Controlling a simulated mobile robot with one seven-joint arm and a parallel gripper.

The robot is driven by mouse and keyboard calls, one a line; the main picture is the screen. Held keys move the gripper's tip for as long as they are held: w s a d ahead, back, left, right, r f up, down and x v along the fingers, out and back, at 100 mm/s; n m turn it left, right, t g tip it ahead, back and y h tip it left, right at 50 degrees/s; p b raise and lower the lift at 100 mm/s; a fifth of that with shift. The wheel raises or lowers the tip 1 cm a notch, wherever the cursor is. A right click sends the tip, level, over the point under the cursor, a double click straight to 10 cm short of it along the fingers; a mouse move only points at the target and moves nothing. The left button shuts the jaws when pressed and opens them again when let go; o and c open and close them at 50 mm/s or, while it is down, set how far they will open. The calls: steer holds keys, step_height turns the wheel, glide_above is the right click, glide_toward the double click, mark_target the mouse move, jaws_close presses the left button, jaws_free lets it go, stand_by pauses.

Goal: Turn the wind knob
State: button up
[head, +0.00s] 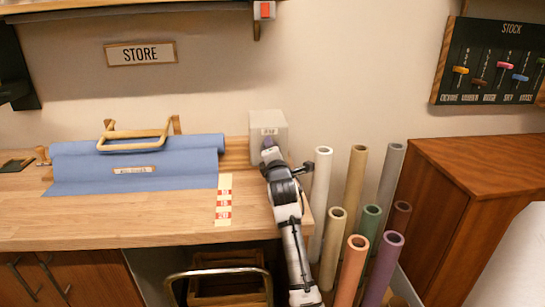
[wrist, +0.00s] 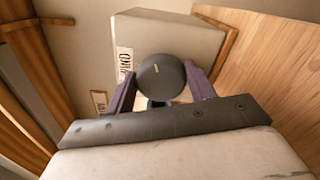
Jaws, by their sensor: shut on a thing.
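The wind knob (wrist: 161,72) is a dark round knob on the face of a white box (wrist: 178,32), which bears a label (wrist: 125,62) that seems to read "WIND". The white box also shows in the head view (head: 268,121), at the right end of the wooden table against the wall. My gripper (wrist: 160,82) is shut on the knob, with one purple-grey finger on each side of it. In the head view my gripper (head: 270,153) is in front of the box and hides the knob. Which way the knob points cannot be told.
A blue cloth (head: 135,165) with a wooden handle frame (head: 133,142) lies on the table (head: 110,215) at left. A strip with red marks (head: 223,200) lies near my arm. Several upright coloured tubes (head: 320,190) stand close on the right, beside a wooden cabinet (head: 480,165).

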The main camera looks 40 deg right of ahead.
steer(key=m, duration=0.2)
steer(key=m+b, duration=0.1)
steer(key=m, duration=0.1)
steer(key=shift+f+m, duration=0.2)
steer(key=shift+m, duration=0.1)
steer(key=shift+m+b, duration=0.4)
steer(key=shift+m, duration=2.2)
steer(key=shift+f, duration=0.1)
steer(key=o, duration=0.9)
steer(key=shift+o, duration=0.2)
steer(key=b+v, duration=0.3)
steer(key=v, duration=1)
steer(key=shift+s+a, duration=0.15)
steer(key=shift+s, duration=0.25)
